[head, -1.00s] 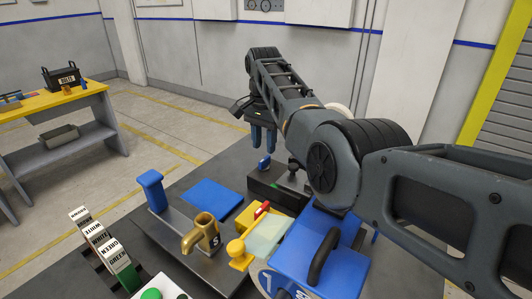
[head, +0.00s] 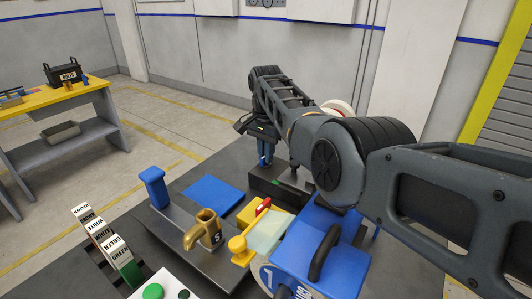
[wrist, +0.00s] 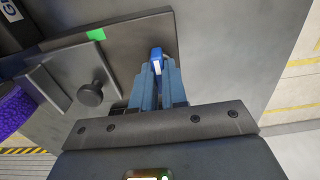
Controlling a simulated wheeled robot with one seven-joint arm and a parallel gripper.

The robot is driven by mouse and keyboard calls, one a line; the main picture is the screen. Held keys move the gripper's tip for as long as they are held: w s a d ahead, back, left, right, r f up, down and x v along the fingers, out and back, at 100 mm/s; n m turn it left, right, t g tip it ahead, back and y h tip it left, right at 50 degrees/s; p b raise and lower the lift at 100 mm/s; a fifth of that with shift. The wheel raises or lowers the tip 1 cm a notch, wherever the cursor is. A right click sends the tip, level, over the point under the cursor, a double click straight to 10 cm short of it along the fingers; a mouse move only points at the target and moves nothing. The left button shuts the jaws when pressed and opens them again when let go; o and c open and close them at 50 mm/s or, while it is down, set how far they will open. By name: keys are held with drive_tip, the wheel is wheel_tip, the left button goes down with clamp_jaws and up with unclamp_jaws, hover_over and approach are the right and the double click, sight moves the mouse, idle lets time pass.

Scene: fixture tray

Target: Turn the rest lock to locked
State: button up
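A dark block with a green mark (head: 277,183) stands at the far side of the table, and the mark also shows in the wrist view (wrist: 96,35). The rest lock's small blue handle (wrist: 156,58) is at this block. My gripper (head: 265,157) points down at it, one blue finger on each side. In the wrist view the fingertips (wrist: 159,70) flank the handle closely; whether both press on it I cannot tell. In the head view my fingers hide the handle. A round dark knob (wrist: 90,93) sits on the block to the left.
Nearer on the table are a blue flat pad (head: 213,194), a blue upright handle (head: 152,175), a brass spout (head: 203,229), a yellow fixture with a red lever (head: 263,207), and a blue box with a black handle (head: 318,245). Open floor lies beyond the table.

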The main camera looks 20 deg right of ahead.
clamp_jaws()
drive_tip(key=shift+n, duration=0.4)
drive_tip(key=n, duration=0.3)
drive_tip(key=shift+n, duration=0.4)
drive_tip(key=n, duration=0.4)
drive_tip(key=shift+n, duration=0.3)
drive_tip(key=n, duration=0.4)
drive_tip(key=shift+b, duration=0.35)
drive_tip(key=n, duration=0.4)
drive_tip(key=shift+n, duration=0.3)
drive_tip(key=o, duration=0.5)
unclamp_jaws()
